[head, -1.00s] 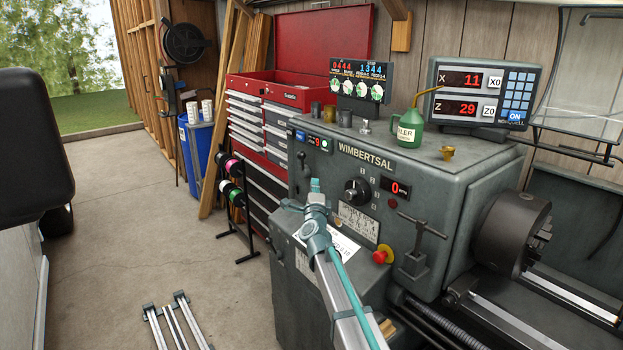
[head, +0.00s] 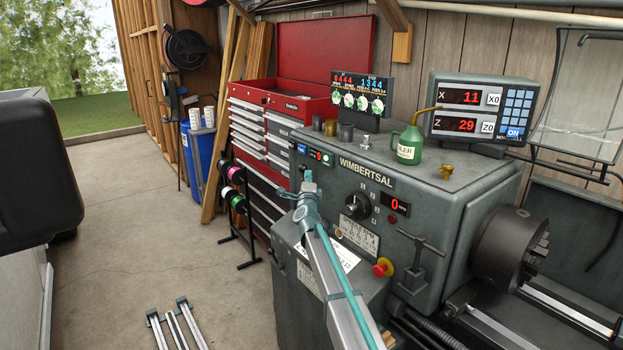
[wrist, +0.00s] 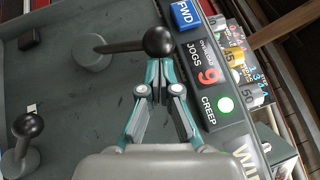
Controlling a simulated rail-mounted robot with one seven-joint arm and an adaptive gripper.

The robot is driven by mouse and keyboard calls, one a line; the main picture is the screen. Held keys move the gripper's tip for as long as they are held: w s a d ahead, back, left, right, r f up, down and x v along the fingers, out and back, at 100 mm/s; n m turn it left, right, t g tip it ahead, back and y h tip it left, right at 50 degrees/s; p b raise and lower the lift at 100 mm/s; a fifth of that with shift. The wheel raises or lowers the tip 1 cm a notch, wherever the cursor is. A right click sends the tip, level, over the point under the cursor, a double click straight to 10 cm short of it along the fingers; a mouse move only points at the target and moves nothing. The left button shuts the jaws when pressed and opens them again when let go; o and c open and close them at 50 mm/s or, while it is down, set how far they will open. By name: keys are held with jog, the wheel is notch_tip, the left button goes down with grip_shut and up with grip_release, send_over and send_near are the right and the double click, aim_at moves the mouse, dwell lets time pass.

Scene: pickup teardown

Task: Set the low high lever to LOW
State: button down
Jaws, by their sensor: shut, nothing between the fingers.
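In the wrist view a lever (wrist: 130,46) runs from a round grey hub to a black ball knob (wrist: 158,41) on the lathe's grey front face. A second black-knobbed lever (wrist: 29,126) stands at lower left. No LOW or HIGH label is readable, so I cannot tell which is the low high lever. My gripper (wrist: 160,66) is shut and empty, its teal fingertips right at the first lever's knob. Whether they touch it is unclear. In the head view my gripper (head: 308,179) is at the left part of the lathe front (head: 380,235), and my arm hides part of the face.
A panel (wrist: 210,75) with FWD, JOGS and CREEP lies close right of the fingers. In the head view a rotary knob (head: 358,205), red stop button (head: 383,268) and T-shaped lever (head: 421,255) sit to the right. Open floor (head: 150,240) lies left.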

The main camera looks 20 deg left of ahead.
jog(key=shift+a, duration=0.1)
dwell(0.3)
jog(key=shift+w+a+r, duration=0.1)
jog(key=shift+a+r, duration=0.05)
jog(key=shift+r, duration=0.1)
jog(key=shift+w+a+r, duration=0.1)
jog(key=shift+r, duration=0.05)
jog(key=shift+w+a+r, duration=0.35)
jog(key=shift+a+r, duration=0.1)
jog(key=shift+a, duration=0.05)
jog(key=w+a+r, duration=0.2)
jog(key=w+a, duration=0.2)
jog(key=a, duration=0.2)
jog(key=shift+a+b, duration=0.25)
jog(key=shift+b, duration=0.15)
jog(key=shift+r, duration=0.1)
dwell(0.4)
